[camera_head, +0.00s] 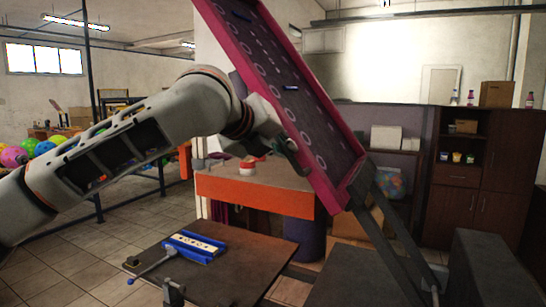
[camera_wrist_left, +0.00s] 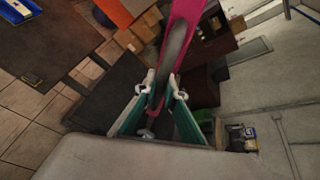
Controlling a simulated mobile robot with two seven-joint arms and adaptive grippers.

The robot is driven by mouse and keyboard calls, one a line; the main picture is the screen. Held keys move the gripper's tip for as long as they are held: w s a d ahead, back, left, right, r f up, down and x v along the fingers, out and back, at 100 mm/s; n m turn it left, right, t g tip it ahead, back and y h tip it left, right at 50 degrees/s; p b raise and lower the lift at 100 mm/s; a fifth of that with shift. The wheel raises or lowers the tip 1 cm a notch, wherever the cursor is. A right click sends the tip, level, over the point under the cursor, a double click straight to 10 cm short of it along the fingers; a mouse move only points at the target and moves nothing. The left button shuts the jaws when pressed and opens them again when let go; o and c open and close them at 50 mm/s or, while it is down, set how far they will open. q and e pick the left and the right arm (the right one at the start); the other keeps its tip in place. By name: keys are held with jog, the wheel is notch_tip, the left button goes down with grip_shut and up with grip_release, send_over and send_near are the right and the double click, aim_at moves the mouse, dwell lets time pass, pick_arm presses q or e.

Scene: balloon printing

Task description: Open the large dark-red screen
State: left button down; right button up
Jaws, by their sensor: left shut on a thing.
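The large dark-red screen (camera_head: 300,95) is a flat panel with a bright pink-red frame and a row of pale rings. In the head view it stands steeply tilted, raised above the dark table and joined at its lower right to dark metal arms (camera_head: 395,235). My left gripper (camera_head: 287,148) is at the screen's left frame edge, partly hidden by my wrist. In the left wrist view the pink frame (camera_wrist_left: 185,22) runs down between the two fingers (camera_wrist_left: 164,92), which are shut on it. My right gripper is in neither view.
A blue frame with a white printed strip (camera_head: 194,247) lies on the dark wooden table (camera_head: 225,275) below. An orange-fronted bench (camera_head: 255,194) stands behind, with a red and white item on it. Balloons (camera_head: 30,150) are at the far left; brown cabinets (camera_head: 478,170) stand at the right.

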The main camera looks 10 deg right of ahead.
pick_arm(q)
jog(key=shift+s+d+f, duration=0.1)
jog(key=c, duration=2.1)
grip_release()
jog(key=v, duration=1.2)
jog(key=shift+r, duration=0.2)
